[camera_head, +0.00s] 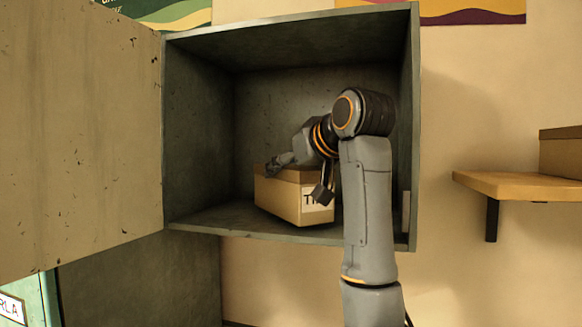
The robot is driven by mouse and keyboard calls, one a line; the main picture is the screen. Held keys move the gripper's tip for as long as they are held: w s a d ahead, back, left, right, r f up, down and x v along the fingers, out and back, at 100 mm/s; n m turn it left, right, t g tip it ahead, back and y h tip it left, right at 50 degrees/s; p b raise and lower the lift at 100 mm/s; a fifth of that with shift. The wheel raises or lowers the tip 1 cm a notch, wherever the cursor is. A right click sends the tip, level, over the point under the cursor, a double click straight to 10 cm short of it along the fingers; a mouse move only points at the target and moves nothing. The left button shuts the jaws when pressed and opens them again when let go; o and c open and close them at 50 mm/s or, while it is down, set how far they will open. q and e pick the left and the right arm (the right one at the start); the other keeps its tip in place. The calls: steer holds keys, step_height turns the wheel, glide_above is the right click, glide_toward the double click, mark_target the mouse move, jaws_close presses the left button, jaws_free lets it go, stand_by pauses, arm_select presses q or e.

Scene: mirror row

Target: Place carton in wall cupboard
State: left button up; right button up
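The carton (277,198) is a tan box with a brown lid and a white label with dark letters on its right-hand face. It is inside the grey wall cupboard (192,140), low down near the middle, and seems to rest on the cupboard floor. My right arm reaches in from below right. My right gripper (299,180) is at the carton, one finger over the lid's left part and the other in front of the labelled face. The fingers are spread apart; whether they press on the carton is unclear. My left gripper does not show.
The cupboard door (80,130) stands wide open at the left. A wooden shelf (515,186) with a brown box (562,155) on it is on the wall at the right. The cupboard has free room left of and above the carton.

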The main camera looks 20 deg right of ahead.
steer(key=shift+f, duration=0.35)
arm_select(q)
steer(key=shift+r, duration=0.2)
arm_select(e)
steer(key=shift+s+d, duration=0.1)
steer(key=shift+f, duration=0.2)
steer(key=o, duration=1.4)
steer(key=shift+c, duration=0.2)
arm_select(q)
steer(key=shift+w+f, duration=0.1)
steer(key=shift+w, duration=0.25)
arm_select(e)
steer(key=shift+r, duration=0.1)
